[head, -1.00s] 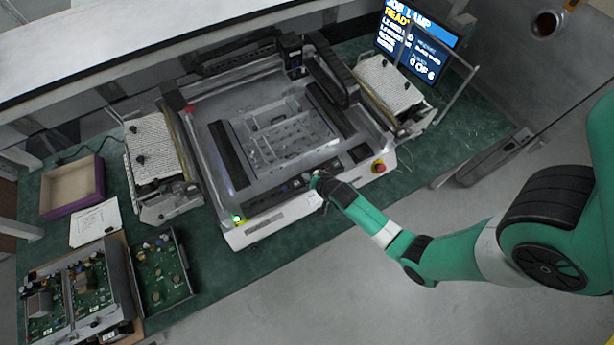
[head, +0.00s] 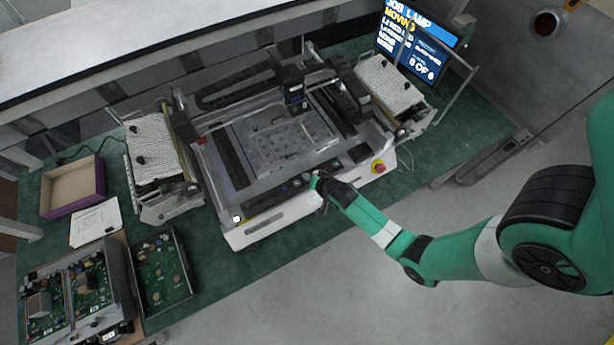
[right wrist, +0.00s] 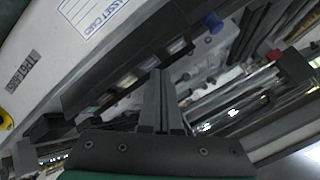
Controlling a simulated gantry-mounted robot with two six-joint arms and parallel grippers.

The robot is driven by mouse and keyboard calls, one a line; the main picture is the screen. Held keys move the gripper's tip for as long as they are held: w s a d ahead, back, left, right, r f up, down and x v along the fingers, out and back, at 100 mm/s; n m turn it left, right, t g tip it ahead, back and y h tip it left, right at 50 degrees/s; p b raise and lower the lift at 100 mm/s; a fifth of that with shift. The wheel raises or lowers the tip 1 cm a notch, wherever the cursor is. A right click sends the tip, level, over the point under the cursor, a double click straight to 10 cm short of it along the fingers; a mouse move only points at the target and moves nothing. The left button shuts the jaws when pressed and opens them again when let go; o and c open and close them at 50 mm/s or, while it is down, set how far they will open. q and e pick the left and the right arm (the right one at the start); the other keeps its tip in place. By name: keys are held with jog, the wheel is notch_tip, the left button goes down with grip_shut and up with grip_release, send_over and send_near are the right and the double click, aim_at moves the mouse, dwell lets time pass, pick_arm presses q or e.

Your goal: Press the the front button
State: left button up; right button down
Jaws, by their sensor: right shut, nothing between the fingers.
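The machine (head: 270,228) stands on the green table, with a dark strip of buttons (head: 275,190) along its front edge. In the right wrist view the strip (right wrist: 88,98) carries several small buttons, among them a pale one (right wrist: 176,46) and a dim one (right wrist: 126,81). My right gripper (head: 314,180) is at the front edge, by the right end of the strip. In the right wrist view its fingers (right wrist: 160,74) are together and empty, with tips close to the strip. I cannot tell whether they touch a button. My left gripper is not in view.
A red knob on a yellow base (head: 379,167) is right of my gripper. A lamp (head: 237,218) at the front left corner glows white. A screen (head: 415,45) at the back appears to read "MOVING". White racks (head: 152,150) flank the machine. Circuit boards (head: 165,275) lie at left.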

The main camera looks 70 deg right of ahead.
jog(key=shift+r, duration=0.5)
jog(key=shift+r+p, duration=0.1)
jog(key=shift+p, duration=0.2)
notch_tip(320, 180, up, 5)
jog(key=p, duration=0.4)
dwell(0.4)
